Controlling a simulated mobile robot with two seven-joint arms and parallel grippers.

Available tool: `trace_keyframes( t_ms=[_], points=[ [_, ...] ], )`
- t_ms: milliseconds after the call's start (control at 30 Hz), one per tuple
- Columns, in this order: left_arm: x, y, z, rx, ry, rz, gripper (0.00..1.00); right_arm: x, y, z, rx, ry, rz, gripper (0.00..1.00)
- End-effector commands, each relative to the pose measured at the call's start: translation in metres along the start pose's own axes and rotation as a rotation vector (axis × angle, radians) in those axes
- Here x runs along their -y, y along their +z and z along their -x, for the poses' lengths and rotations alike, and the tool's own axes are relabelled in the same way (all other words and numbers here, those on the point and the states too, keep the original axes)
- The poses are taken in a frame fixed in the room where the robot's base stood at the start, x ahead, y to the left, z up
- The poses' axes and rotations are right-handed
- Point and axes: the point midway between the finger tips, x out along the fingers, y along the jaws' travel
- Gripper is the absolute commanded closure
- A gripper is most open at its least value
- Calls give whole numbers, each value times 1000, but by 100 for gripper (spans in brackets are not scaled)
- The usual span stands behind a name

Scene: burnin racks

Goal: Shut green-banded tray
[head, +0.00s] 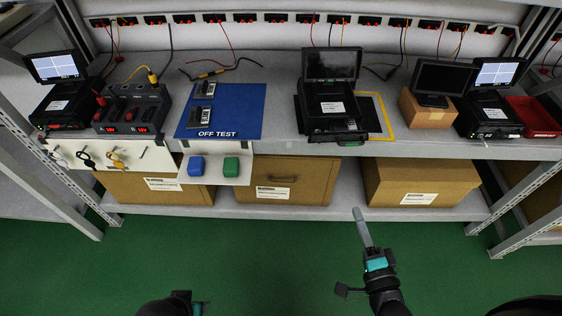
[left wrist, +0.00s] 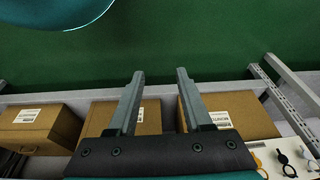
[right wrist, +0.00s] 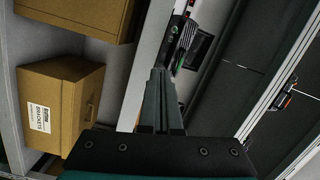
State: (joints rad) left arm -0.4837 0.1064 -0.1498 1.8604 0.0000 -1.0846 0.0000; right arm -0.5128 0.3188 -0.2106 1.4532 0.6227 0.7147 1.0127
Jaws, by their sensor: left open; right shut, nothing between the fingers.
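A black tester (head: 331,85) with a raised lid stands on the bench right of centre in the head view. A tray (head: 337,134) juts from its front at the bench edge; a small greenish mark shows on it, but a full band is hard to make out. My right gripper (head: 358,213) is shut and empty, below and right of the tray, apart from it. In the right wrist view its fingers (right wrist: 159,72) point up toward the bench edge. My left gripper (left wrist: 157,75) is open and empty, over the floor; only part of its arm shows at the bottom of the head view.
A blue OFF TEST mat (head: 237,110) with two handsets lies left of the tester. Below it, a small shelf (head: 216,178) with blue and green blocks juts out. A monitor on a carton (head: 428,110) stands right. Cardboard boxes (head: 284,181) fill the lower shelf. The green floor is clear.

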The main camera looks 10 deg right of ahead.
Motion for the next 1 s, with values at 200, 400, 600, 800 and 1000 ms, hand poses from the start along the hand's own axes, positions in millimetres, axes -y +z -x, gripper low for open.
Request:
trace_keyframes(
  t_ms=[200,400,600,800,1000],
  points=[
    [1,-9,3,-27,-3,3,50,15,-16,-3,-78,-148,-197,100],
    [1,-13,10,-34,-4,3,50,24,-21,-10,-95,-182,-242,100],
    [2,-19,21,-54,-5,4,50,30,-25,-44,-96,-185,-241,100],
    [2,-27,39,-83,-7,5,50,36,-30,-87,-95,-184,-239,100],
    [3,-32,57,-109,-8,6,50,41,-33,-120,-95,-180,-239,100]
  ],
)
